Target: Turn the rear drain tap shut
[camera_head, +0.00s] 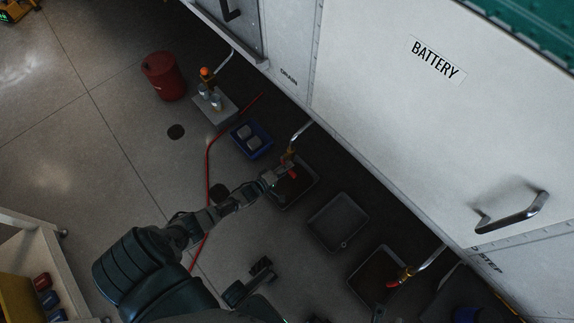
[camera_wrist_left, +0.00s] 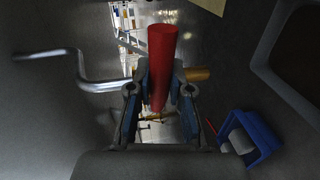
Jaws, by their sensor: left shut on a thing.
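A brass drain tap (camera_head: 289,156) with a red lever (camera_head: 293,174) hangs on a bent silver pipe (camera_head: 301,130) from the white panel, above a dark tray (camera_head: 306,190). My left gripper (camera_head: 277,180) is at this lever. In the left wrist view the red lever (camera_wrist_left: 161,62) stands between the two fingers (camera_wrist_left: 160,95), which are shut on it. The brass tap body (camera_wrist_left: 199,74) shows behind the right finger. A second tap (camera_head: 405,273) with a red lever (camera_head: 392,284) hangs at lower right. A dark jointed part at bottom centre may be my right gripper (camera_head: 262,272); its jaws are unclear.
An empty grey tray (camera_head: 338,221) and another dark tray (camera_head: 364,281) stand along the panel. A blue bin (camera_head: 252,152) with pale items, a red can (camera_head: 163,76) and a red hose (camera_head: 208,155) lie left. A cart (camera_head: 62,265) stands at lower left.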

